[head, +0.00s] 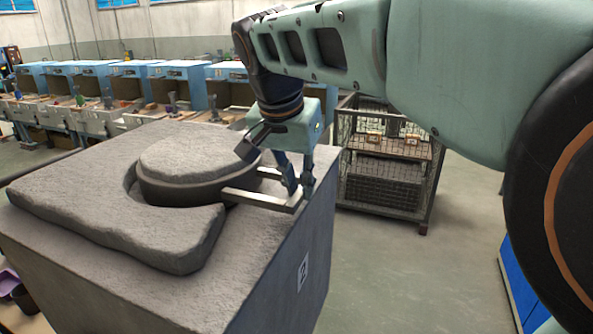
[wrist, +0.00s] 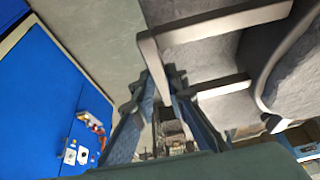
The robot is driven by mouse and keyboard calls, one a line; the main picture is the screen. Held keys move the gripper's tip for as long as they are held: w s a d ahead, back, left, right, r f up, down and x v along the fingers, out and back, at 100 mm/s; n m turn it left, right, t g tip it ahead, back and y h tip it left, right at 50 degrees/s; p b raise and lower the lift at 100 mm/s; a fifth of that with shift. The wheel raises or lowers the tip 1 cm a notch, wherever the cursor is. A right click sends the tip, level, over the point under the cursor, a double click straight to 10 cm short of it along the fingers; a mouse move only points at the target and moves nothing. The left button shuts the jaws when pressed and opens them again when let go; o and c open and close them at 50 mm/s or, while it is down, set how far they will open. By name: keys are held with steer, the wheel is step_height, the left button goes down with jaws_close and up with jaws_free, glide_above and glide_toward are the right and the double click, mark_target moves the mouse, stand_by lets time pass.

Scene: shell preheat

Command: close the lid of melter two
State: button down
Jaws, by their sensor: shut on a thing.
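Melter two (head: 290,285) is a large grey block with a label reading 2 on its side. Its round grey stone lid (head: 198,155) lies flat in the recess on top, with a dark band round its edge. I cannot tell whether it is fully seated. A pale metal bar handle (head: 252,200) sticks out from the lid to the right. My gripper (head: 297,188) points down at the handle's outer end and is shut on it. In the wrist view the handle (wrist: 215,25) runs from my fingers (wrist: 160,92) to the lid (wrist: 295,75).
A raised grey slab (head: 110,215) surrounds the lid's left and front. A wire cage cart (head: 385,165) stands on the floor behind to the right. A row of blue workbenches (head: 130,85) lines the back. A blue cabinet (wrist: 45,95) shows in the wrist view. Open floor lies right of the melter.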

steer(key=shift+s+a, duration=0.1)
steer(key=shift+a, duration=0.25)
steer(key=c, duration=1.9)
jaws_free()
steer(key=shift+a, duration=0.15)
steer(key=shift+c, duration=0.2)
steer(key=shift+r, duration=0.15)
step_height(320, 180, up, 10)
steer(key=shift+d+f, duration=0.2)
